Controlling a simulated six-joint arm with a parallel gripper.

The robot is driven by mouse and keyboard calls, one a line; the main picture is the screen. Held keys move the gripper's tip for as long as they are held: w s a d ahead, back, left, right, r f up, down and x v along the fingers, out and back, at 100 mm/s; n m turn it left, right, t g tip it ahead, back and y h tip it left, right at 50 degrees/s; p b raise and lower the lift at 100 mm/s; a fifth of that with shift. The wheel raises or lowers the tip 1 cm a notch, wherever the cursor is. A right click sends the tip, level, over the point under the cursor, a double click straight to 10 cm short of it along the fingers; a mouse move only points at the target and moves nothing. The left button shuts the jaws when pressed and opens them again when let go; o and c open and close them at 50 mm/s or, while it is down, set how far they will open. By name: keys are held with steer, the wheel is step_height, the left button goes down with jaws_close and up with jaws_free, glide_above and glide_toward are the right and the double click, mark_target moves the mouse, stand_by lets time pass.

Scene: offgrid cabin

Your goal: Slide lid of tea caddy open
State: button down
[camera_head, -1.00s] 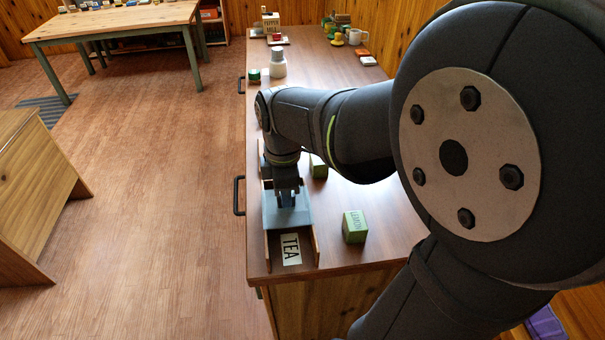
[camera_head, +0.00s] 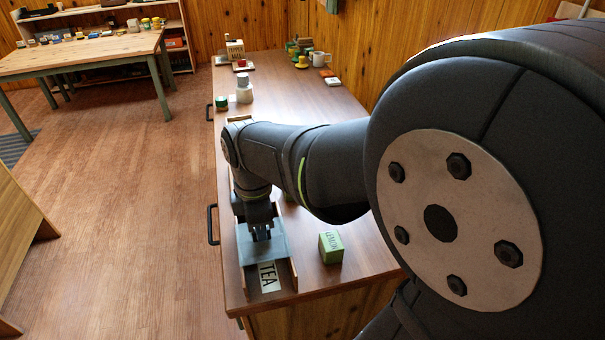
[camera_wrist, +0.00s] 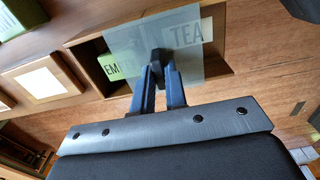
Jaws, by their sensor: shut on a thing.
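The tea caddy (camera_head: 292,270) is a long open-topped wooden box near the front left of the counter. Its grey-blue sliding lid (camera_head: 277,241) covers the middle, and the near end with a "TEA" label (camera_head: 268,277) is uncovered. My gripper (camera_head: 262,234) points down over the lid. In the wrist view my gripper (camera_wrist: 160,66) is shut on the lid's dark knob (camera_wrist: 158,55), which the fingers partly hide.
A green "LEMON" box (camera_head: 331,247) stands right of the caddy. A white jar (camera_head: 244,92) and a green tin (camera_head: 222,103) stand farther back. A drawer handle (camera_head: 212,225) sticks out at the left edge. The counter (camera_head: 365,257) is clear right of the green box.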

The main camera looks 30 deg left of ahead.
steer(key=shift+s+d, duration=0.7)
steer(key=shift+s+d, duration=0.65)
steer(key=shift+s, duration=0.05)
steer(key=shift+s+d, duration=0.1)
stand_by(0.3)
steer(key=c, duration=1.4)
jaws_free()
steer(key=shift+o, duration=0.2)
steer(key=shift+r, duration=2.5)
